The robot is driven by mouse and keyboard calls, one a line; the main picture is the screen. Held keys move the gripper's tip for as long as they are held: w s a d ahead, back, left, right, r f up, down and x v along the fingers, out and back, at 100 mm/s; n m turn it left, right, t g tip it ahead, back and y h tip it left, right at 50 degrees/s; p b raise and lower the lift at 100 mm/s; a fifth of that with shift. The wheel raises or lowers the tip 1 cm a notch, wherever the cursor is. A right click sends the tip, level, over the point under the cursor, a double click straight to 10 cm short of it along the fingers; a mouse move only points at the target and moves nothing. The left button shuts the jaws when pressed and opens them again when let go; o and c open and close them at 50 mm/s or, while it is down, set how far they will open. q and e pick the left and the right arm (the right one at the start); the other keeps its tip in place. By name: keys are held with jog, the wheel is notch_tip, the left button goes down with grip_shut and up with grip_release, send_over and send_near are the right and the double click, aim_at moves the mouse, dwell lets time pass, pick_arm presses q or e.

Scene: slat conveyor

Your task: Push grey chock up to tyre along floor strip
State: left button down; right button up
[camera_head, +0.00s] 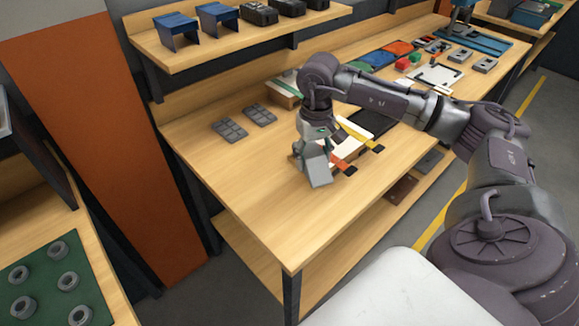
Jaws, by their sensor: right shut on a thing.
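My right gripper (317,158) reaches down over the middle of the bench. It is shut on a light grey, angular block (319,172), whose lower end is at or just above the wood. I cannot tell whether this block is the grey chock, since the gripper covers its upper part. No tyre can be made out for sure near the gripper; my right arm hides part of the bench behind it. No floor strip can be made out for sure either. My left gripper is not in view.
Red-tipped (341,166) and yellow-tipped (374,148) pieces lie close right of the gripper, beside a pale board (353,132). Two grey segmented pads (230,130) lie left. The front of the bench (270,220) is clear. Grey rings (58,251) lie on a green mat.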

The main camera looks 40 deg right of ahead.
jog(key=shift+s+d+r, duration=0.8)
jog(key=s+a+f+n, duration=0.1)
jog(key=s+a, duration=0.2)
jog(key=a, duration=0.7)
jog(key=s+a+f+n, duration=0.2)
jog(key=s+a, duration=0.1)
jog(key=a, duration=0.8)
jog(key=shift+s+a+n, duration=0.15)
jog(key=shift+a+n, duration=0.15)
